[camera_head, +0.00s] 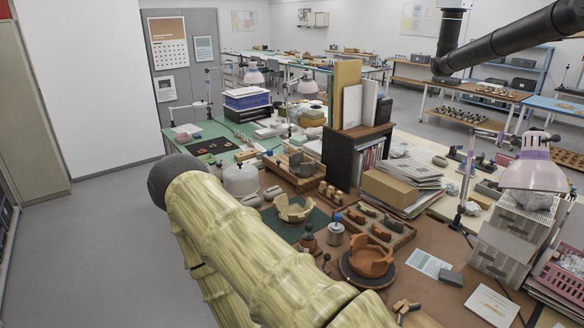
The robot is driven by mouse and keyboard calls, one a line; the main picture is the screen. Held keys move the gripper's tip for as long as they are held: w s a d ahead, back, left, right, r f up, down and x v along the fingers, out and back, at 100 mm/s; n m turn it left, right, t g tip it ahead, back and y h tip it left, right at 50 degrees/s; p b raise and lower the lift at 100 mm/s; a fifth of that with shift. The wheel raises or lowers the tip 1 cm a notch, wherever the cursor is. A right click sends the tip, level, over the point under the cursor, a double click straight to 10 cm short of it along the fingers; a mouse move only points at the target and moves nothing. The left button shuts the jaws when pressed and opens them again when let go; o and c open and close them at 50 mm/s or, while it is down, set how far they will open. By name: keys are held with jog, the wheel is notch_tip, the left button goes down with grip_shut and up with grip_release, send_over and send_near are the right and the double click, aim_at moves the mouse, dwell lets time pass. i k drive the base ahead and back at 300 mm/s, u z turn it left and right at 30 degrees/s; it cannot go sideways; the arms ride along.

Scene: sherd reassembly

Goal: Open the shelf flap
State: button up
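A dark brown shelf unit (343,162) stands on the worktable, with upright boards and binders on its top and papers or books in its open right side. I cannot make out a flap on it for certain. My arm (240,235), in a pale yellow-green cover, crosses the lower left foreground and ends at a dark rounded joint (173,178). My gripper does not show in this view.
The brown table holds a sherd bowl (370,258) on a dark disc, a sherd tray (379,226), a cardboard box (389,188) and a pale-pink lamp (533,172). A green table (185,147) stands behind. Grey floor (90,245) at left is free.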

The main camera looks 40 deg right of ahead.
aim_at(287, 175)
jog(key=k, duration=0.5)
jog(key=z, duration=0.9)
jog(key=i, duration=0.6)
jog(key=z, duration=0.05)
